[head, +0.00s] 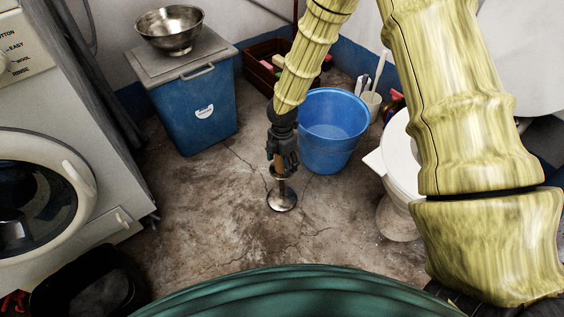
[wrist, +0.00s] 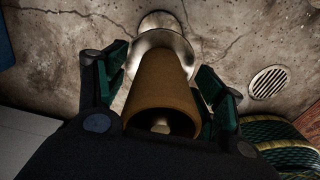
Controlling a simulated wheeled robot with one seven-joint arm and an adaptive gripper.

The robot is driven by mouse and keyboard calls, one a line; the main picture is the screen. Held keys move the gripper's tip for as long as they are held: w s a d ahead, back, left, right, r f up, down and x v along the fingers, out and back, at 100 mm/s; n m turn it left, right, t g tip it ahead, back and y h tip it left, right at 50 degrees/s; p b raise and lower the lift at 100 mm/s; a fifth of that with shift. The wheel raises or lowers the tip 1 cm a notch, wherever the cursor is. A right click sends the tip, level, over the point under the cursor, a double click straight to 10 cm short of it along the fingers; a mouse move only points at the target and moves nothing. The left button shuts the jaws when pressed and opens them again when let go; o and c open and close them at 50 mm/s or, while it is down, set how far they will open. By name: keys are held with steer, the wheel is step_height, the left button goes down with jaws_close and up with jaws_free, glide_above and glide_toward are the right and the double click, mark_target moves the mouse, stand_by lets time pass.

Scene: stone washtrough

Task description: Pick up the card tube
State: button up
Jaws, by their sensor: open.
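The card tube (wrist: 162,85) is a brown hollow cylinder, seen nearly end-on from above in the wrist view. It stands between the fingers of my gripper (wrist: 164,92), with its open end toward the camera. The fingers are open, one on each side of it; I cannot tell whether either touches it. Beyond its far end is a shiny round metal piece (wrist: 147,42). In the head view my gripper (head: 281,172) points down above the floor, and a little of the tube (head: 281,188) shows below it, over the metal disc (head: 283,203).
A blue bin (head: 195,110) bearing a metal bowl (head: 171,35) and a washing machine (head: 50,190) are left. A floor drain (wrist: 268,82) is nearby. The floor between is mostly clear.

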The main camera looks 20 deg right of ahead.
steer(key=c, duration=0.7)
steer(key=shift+r, duration=0.1)
steer(key=shift+c, duration=0.2)
